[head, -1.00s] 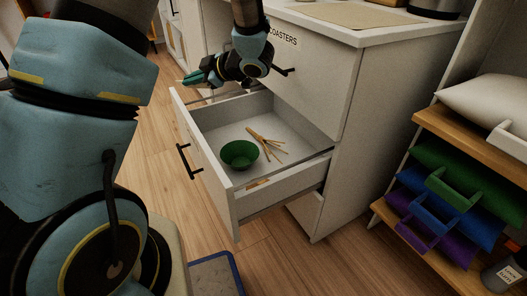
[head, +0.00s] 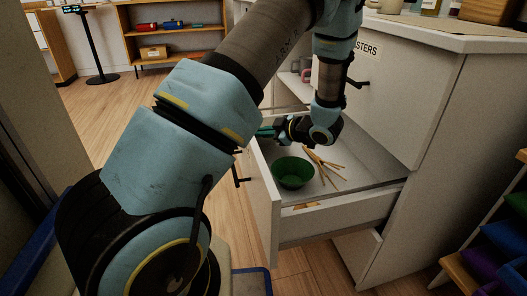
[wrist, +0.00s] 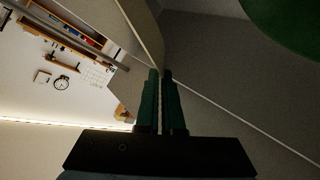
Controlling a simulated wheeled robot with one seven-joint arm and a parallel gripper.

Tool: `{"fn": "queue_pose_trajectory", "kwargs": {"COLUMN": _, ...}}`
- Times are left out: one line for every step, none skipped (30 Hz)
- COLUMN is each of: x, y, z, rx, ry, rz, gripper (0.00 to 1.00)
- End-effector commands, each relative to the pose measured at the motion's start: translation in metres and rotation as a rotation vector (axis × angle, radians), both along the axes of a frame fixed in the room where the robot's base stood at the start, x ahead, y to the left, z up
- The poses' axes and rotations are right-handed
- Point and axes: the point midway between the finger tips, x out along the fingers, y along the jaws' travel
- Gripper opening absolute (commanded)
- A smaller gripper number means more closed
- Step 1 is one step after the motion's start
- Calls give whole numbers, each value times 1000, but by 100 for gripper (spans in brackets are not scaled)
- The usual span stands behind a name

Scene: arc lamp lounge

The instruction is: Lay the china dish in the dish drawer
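A round green bowl (head: 293,173), the only dish I can make out, sits in the open drawer (head: 346,211) of the white cabinet. It rests on the drawer floor near the front panel, and its edge shows in the wrist view (wrist: 290,22). My gripper (head: 264,132) is over the back left part of the drawer, apart from the bowl. In the wrist view its two dark green fingers (wrist: 160,76) are together with nothing seen between them. My arm hides part of the drawer's left side.
Thin wooden sticks (head: 325,168) lie beside the bowl. A closed drawer front (head: 385,95) above has a label ending in "STERS". A blue-edged mat (head: 250,283) lies on the floor. Shelves with coloured bins (head: 505,240) stand at right.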

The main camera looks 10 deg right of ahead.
Motion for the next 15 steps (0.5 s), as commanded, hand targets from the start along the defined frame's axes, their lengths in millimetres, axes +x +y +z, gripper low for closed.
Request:
{"fn": "queue_pose_trajectory", "kwargs": {"x": 0, "y": 0, "z": -3, "rx": 0, "ry": -2, "rz": 0, "gripper": 0}}
{"fn": "queue_pose_trajectory", "kwargs": {"x": 0, "y": 0, "z": -5, "rx": 0, "ry": -2, "rz": 0, "gripper": 0}}
{"fn": "queue_pose_trajectory", "kwargs": {"x": 0, "y": 0, "z": -6, "rx": 0, "ry": -2, "rz": 0, "gripper": 0}}
{"fn": "queue_pose_trajectory", "kwargs": {"x": 0, "y": 0, "z": -8, "rx": 0, "ry": -2, "rz": 0, "gripper": 0}}
{"fn": "queue_pose_trajectory", "kwargs": {"x": 0, "y": 0, "z": -11, "rx": 1, "ry": -1, "rz": 0, "gripper": 0}}
{"fn": "queue_pose_trajectory", "kwargs": {"x": 0, "y": 0, "z": -16, "rx": 2, "ry": 0, "rz": -1, "gripper": 0}}
{"fn": "queue_pose_trajectory", "kwargs": {"x": 0, "y": 0, "z": -20, "rx": 2, "ry": 0, "rz": -1, "gripper": 0}}
{"fn": "queue_pose_trajectory", "kwargs": {"x": 0, "y": 0, "z": -25, "rx": 2, "ry": 0, "rz": -1, "gripper": 0}}
{"fn": "queue_pose_trajectory", "kwargs": {"x": 0, "y": 0, "z": -32, "rx": 2, "ry": 0, "rz": -1, "gripper": 0}}
{"fn": "queue_pose_trajectory", "kwargs": {"x": 0, "y": 0, "z": -37, "rx": 2, "ry": 0, "rz": -1, "gripper": 0}}
{"fn": "queue_pose_trajectory", "kwargs": {"x": 0, "y": 0, "z": -42, "rx": 2, "ry": 0, "rz": -1, "gripper": 0}}
{"fn": "queue_pose_trajectory", "kwargs": {"x": 0, "y": 0, "z": -46, "rx": 2, "ry": 0, "rz": -2, "gripper": 0}}
{"fn": "queue_pose_trajectory", "kwargs": {"x": 0, "y": 0, "z": -49, "rx": 1, "ry": -1, "rz": -2, "gripper": 0}}
{"fn": "queue_pose_trajectory", "kwargs": {"x": 0, "y": 0, "z": -50, "rx": 1, "ry": -1, "rz": -2, "gripper": 0}}
{"fn": "queue_pose_trajectory", "kwargs": {"x": 0, "y": 0, "z": -50, "rx": 0, "ry": -1, "rz": -2, "gripper": 0}}
